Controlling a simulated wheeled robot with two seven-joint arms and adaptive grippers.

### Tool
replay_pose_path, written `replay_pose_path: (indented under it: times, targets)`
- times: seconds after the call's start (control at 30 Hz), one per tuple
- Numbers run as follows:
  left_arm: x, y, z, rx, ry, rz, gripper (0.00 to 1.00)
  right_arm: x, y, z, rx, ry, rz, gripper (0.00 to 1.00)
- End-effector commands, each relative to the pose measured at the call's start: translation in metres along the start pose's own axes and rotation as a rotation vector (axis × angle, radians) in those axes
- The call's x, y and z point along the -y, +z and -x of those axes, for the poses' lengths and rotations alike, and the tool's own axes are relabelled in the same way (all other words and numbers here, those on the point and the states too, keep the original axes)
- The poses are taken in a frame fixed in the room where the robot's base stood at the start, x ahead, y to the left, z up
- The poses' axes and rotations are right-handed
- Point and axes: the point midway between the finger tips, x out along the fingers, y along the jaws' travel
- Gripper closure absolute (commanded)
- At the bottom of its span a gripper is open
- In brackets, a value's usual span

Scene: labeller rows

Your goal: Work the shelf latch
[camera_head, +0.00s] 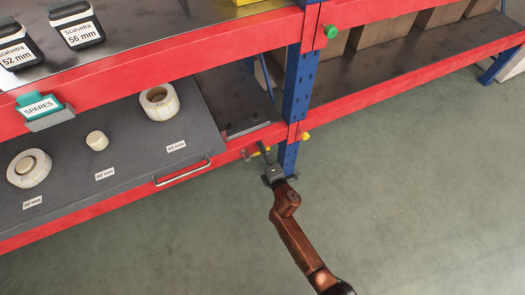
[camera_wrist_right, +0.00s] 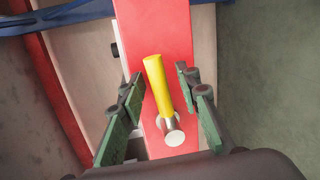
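The shelf latch is a yellow lever on a round metal pivot on the red lower beam. In the right wrist view the yellow lever (camera_wrist_right: 157,82) rises from its pivot (camera_wrist_right: 173,132) and leans slightly left. My right gripper (camera_wrist_right: 160,78) is open, with one finger on each side of the lever and visible gaps between. In the head view my right gripper (camera_head: 263,155) is at the front of the beam beside the blue post, and it partly covers the latch (camera_head: 256,153). My left gripper is in neither view.
A grey pull-out tray (camera_head: 130,150) with a metal handle (camera_head: 183,173) carries label rolls left of the latch. A blue post (camera_head: 298,85) stands just right of it. A yellow knob (camera_head: 305,136) and green knob (camera_head: 330,31) stick out nearby. The floor at right is clear.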

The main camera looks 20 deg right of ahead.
Motion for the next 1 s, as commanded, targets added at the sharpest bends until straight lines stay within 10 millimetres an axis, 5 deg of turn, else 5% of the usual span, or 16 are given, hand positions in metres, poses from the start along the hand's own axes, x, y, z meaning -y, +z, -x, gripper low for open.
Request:
replay_pose_path:
  times: [0.23, 0.7, 1.0]
  targets:
    - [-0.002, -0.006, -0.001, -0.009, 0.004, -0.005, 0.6, 0.0, 0.001, 0.01, 0.002, 0.001, 0.001, 0.7]
    - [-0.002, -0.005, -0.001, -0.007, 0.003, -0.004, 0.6, 0.001, 0.0, 0.1, 0.0, -0.001, 0.0, 0.7]
    - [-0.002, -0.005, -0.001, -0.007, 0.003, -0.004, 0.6, 0.0, 0.0, 0.12, -0.001, 0.0, 0.0, 0.7]
